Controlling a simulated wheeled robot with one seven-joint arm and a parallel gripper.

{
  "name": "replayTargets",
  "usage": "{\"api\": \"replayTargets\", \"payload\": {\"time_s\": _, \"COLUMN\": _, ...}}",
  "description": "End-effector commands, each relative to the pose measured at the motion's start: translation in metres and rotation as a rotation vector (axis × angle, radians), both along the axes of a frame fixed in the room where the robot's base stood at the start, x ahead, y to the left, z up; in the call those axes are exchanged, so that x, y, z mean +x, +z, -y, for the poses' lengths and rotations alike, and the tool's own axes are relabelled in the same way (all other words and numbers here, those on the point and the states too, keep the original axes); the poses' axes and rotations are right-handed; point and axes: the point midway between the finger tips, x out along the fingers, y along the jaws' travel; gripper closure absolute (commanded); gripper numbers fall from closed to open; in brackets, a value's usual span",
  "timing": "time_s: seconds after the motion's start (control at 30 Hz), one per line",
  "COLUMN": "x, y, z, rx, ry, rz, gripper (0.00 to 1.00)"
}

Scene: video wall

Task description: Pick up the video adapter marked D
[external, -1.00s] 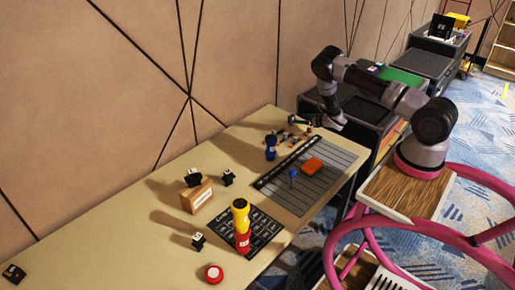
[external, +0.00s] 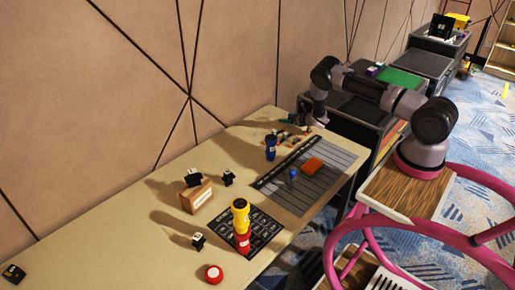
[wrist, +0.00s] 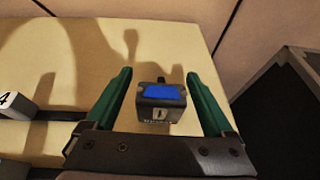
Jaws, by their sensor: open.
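The video adapter marked D (wrist: 161,104) is a small dark box with a blue patch on top and a white D on its front face. In the wrist view it sits between the two green fingers of my gripper (wrist: 158,78), with a visible gap to each finger. My gripper is open and holds nothing. In the external view my gripper (external: 308,120) points down at the far end of the table, among small items there. I cannot pick out the D adapter in that view.
The wall is close behind.

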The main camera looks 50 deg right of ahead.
Motion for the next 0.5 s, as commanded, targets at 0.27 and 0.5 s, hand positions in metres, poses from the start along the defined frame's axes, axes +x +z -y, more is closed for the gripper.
{"api": "replayTargets", "payload": {"time_s": 0.27, "x": -0.0004, "y": 0.0001, "z": 0.0001, "rx": 0.000, "ry": 0.000, "rz": 0.000, "gripper": 0.93}}
{"api": "replayTargets", "payload": {"time_s": 0.5, "x": -0.0004, "y": 0.0006, "z": 0.0001, "rx": 0.000, "ry": 0.000, "rz": 0.000, "gripper": 1.00}}
